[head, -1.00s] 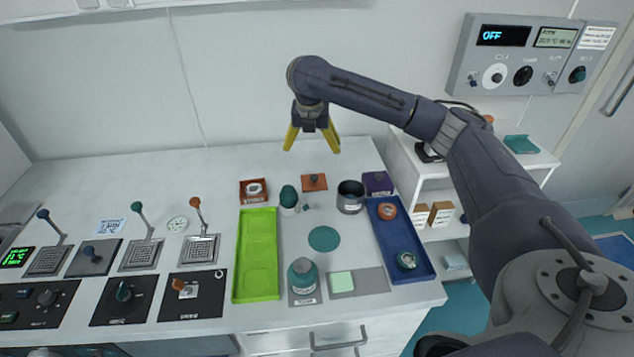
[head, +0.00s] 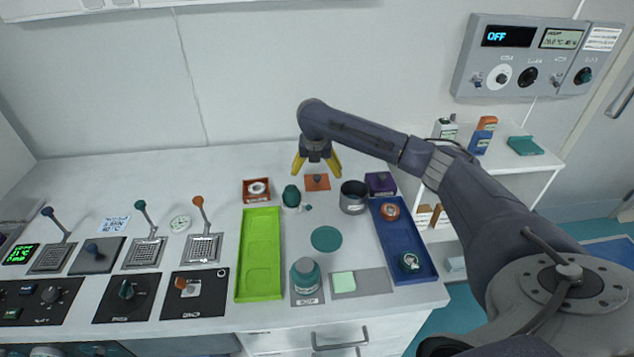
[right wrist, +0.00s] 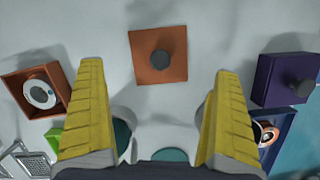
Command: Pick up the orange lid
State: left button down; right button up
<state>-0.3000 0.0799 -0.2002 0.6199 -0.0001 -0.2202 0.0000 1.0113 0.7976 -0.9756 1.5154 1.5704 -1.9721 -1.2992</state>
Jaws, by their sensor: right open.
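The orange lid (head: 317,183) is a flat square with a dark round knob. It lies on the white bench near the back, and in the right wrist view (right wrist: 143,73) it sits at the top middle, fully visible. My right gripper (head: 317,171) is open, with yellow fingers spread. It hangs above the lid and appears apart from it. In the right wrist view its fingertips (right wrist: 160,68) stand left and right of the lid, with nothing held between them. My left gripper is in neither view.
An orange-red box (head: 256,198) stands left of the lid, a purple box (head: 380,191) and a dark pot (head: 353,205) to the right. Green (head: 260,290) and blue (head: 424,270) trays lie nearer. The bench behind is clear.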

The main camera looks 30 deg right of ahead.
aim_at(318, 178)
jog(key=shift+x, duration=2.6)
jog(key=shift+d, duration=0.2)
jog(key=shift+c, duration=0.2)
jog(key=shift+s, duration=0.15)
jog(key=c, duration=1.5)
jog(key=shift+f, duration=0.15)
grip_shut()
